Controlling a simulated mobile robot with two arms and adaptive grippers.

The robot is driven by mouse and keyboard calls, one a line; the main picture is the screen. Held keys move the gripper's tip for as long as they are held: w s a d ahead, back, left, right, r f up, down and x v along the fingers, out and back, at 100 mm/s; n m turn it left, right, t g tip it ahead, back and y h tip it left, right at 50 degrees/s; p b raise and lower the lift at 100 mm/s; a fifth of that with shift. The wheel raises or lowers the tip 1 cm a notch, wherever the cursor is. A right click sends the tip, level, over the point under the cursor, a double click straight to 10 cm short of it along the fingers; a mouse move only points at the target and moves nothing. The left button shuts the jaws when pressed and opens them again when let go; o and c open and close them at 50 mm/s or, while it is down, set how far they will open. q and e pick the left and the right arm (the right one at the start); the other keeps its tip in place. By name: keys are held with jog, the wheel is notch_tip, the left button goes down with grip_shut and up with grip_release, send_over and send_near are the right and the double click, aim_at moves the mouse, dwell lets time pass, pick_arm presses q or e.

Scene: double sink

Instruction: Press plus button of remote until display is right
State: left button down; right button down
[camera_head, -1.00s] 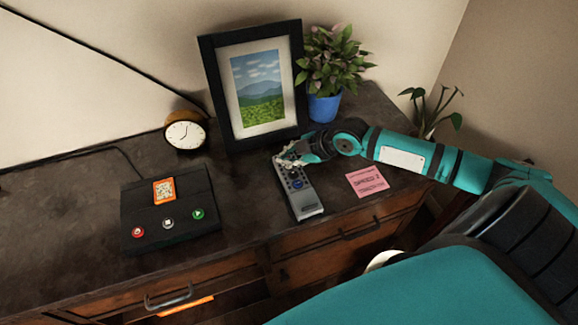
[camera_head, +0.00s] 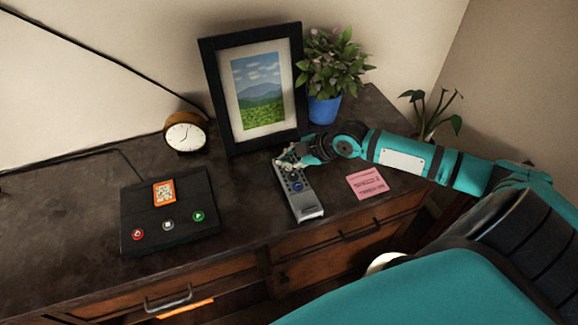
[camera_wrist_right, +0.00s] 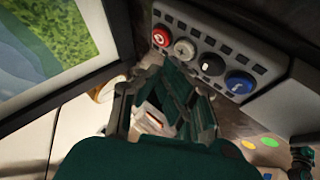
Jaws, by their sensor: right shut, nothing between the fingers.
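A grey remote (camera_head: 304,202) with a dark button area lies on the dark wooden desk. My right gripper (camera_head: 288,160) is shut and empty over the far end of the remote, hiding part of its upper buttons. I cannot tell whether the fingers touch it. In the right wrist view, a grey casing with round red, white, black and blue buttons, apparently the remote (camera_wrist_right: 222,52), lies beyond the shut fingers of my gripper (camera_wrist_right: 172,100). My left gripper is not in view.
A picture frame (camera_head: 252,88) and a plant in a blue pot (camera_head: 324,109) stand just behind the remote. A pink note (camera_head: 366,183) lies to its right. A black box with buttons (camera_head: 170,205) and a clock (camera_head: 185,136) are to the left.

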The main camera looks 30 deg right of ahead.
jog(key=shift+f, duration=0.2)
jog(key=shift+f, duration=0.25)
jog(key=shift+f+b, duration=0.4)
jog(key=shift+f, duration=0.05)
dwell(0.8)
dwell(0.4)
jog(key=shift+r+p, duration=0.9)
notch_tip(320, 180, up, 5)
jog(key=p, duration=0.4)
jog(key=shift+r+p, duration=0.1)
jog(key=shift+p, duration=0.25)
